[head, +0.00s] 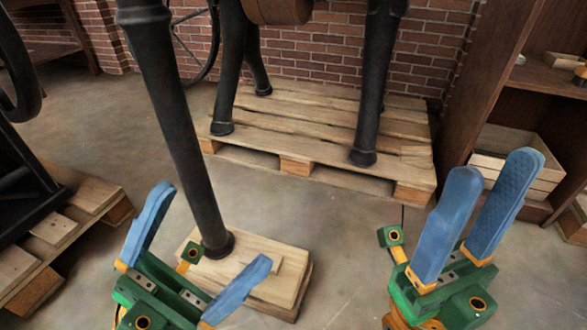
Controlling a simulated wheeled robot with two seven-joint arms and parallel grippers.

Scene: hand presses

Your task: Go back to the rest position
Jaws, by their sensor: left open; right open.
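My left gripper (208,241) has blue fingers on a green and orange body. It is at the lower left of the head view, fingers spread wide with nothing between them. Its fingers lie in front of a wooden block and a black post, and I cannot tell any contact. My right gripper (493,182) is at the lower right with its two blue fingers pointing up, a narrow gap between them and nothing held.
A black post (185,120) stands on a wooden block (285,258). Behind it, a pallet (300,150) carries black machine legs (375,90). Another pallet (85,205) is at left. A wooden shelf (470,90) with a crate (530,160) stands at right.

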